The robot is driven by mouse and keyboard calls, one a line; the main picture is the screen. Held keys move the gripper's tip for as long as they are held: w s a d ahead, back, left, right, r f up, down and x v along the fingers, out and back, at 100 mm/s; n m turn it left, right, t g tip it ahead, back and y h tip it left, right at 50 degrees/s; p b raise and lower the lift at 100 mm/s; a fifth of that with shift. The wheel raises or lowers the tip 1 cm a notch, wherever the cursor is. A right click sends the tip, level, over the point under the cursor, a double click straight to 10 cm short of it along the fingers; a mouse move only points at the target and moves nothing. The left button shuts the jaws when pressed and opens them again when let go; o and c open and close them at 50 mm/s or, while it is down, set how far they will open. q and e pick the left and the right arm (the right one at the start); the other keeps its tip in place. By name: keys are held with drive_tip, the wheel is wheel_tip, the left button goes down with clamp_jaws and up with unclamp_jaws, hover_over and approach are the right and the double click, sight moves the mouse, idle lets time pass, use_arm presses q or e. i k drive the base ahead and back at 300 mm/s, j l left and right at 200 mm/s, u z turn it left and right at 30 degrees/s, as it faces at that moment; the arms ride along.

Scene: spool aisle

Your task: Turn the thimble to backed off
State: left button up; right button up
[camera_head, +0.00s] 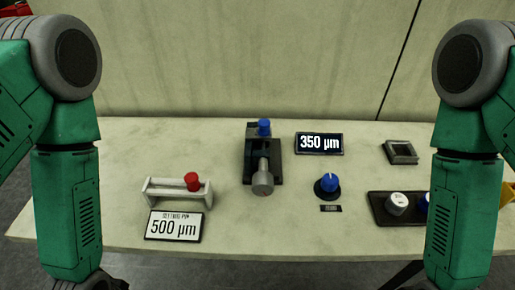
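The grey thimble (262,181) sticks out towards me from a dark fixture (277,163) in the middle of the table. A blue cap (264,127) stands on top at the fixture's far end. A display (319,143) behind and to the right reads 350 µm. A blue knob (329,183) with a pointer mark stands on a dark round base right of the thimble, with a small label in front that is too small to read. My two green arms come down at the left and right edges. Both grippers are below the frame, so their fingers do not show.
A white rack (152,191) with a red piece (192,181) stands at left, behind a 500 µm sign (174,226). At right are a dark tray (379,207) with a white piece (397,203) and a blue piece, and a grey square frame (400,152). A wall panel stands behind the table.

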sight(262, 182)
drive_tip(key=k+l, duration=0.1)
drive_tip(key=l, duration=0.3)
drive_tip(key=k+l, duration=0.1)
drive_tip(key=l, duration=0.35)
drive_tip(key=l+u, duration=0.1)
drive_tip(key=l, duration=0.3)
drive_tip(key=k+l, duration=0.15)
drive_tip(key=l, duration=0.3)
drive_tip(key=k+l, duration=0.15)
drive_tip(key=l, duration=0.25)
